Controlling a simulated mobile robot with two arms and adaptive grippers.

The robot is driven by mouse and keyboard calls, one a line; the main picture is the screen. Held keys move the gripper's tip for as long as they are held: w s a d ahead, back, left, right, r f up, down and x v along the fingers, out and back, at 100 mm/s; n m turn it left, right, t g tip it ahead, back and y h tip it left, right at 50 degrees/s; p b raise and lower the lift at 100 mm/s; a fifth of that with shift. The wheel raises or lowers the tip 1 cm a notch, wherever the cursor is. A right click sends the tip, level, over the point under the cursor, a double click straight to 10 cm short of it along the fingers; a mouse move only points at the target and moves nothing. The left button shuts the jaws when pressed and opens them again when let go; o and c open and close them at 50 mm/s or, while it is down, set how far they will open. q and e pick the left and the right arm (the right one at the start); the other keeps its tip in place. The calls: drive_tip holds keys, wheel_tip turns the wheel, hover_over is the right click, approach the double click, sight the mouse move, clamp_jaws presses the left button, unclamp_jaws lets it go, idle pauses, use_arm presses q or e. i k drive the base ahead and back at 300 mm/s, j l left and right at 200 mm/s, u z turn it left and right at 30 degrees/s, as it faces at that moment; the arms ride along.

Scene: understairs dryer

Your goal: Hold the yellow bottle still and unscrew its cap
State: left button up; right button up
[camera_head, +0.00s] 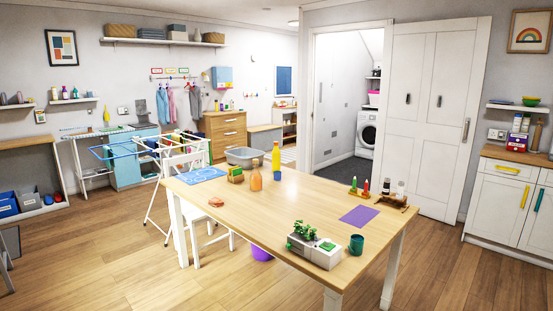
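A tall yellow bottle (276,157) stands upright near the far edge of the wooden table, left of the table's middle. Its narrow top points up; the cap is too small to make out clearly. A small blue item (277,176) is at its foot, and an orange bottle (256,181) stands just in front and to its left. Another small yellow item (106,115) stands far off by the left wall. Neither of my grippers is in view.
The table (290,212) has clear room in its middle. A grey basin (245,156), a blue mat (202,175) and a yellow-green box (235,174) are near the bottle. A planter (315,252), green mug (356,245) and purple sheet (359,216) lie nearer. A white chair (186,185) stands left.

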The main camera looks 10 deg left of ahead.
sight(275, 153)
drive_tip(key=i+l+z, duration=0.55)
drive_tip(key=i, duration=0.4)
drive_tip(key=i+l+z, duration=0.15)
drive_tip(key=i+z, duration=0.15)
drive_tip(key=i, duration=0.2)
drive_tip(key=i+z, duration=0.25)
drive_tip(key=i, duration=2.5)
drive_tip(key=i+u, duration=0.2)
drive_tip(key=i, duration=0.25)
drive_tip(key=i+l+u, duration=0.15)
drive_tip(key=i, duration=0.3)
drive_tip(key=i+u, duration=0.2)
drive_tip(key=i, duration=0.25)
drive_tip(key=i+l+u, duration=0.15)
drive_tip(key=i, duration=0.3)
drive_tip(key=i+j+u, duration=0.2)
drive_tip(key=u, duration=0.25)
drive_tip(key=i+u, duration=0.7)
drive_tip(key=u, duration=0.25)
drive_tip(key=i+l+u, duration=0.15)
drive_tip(key=i+u, duration=0.15)
drive_tip(key=u, duration=0.15)
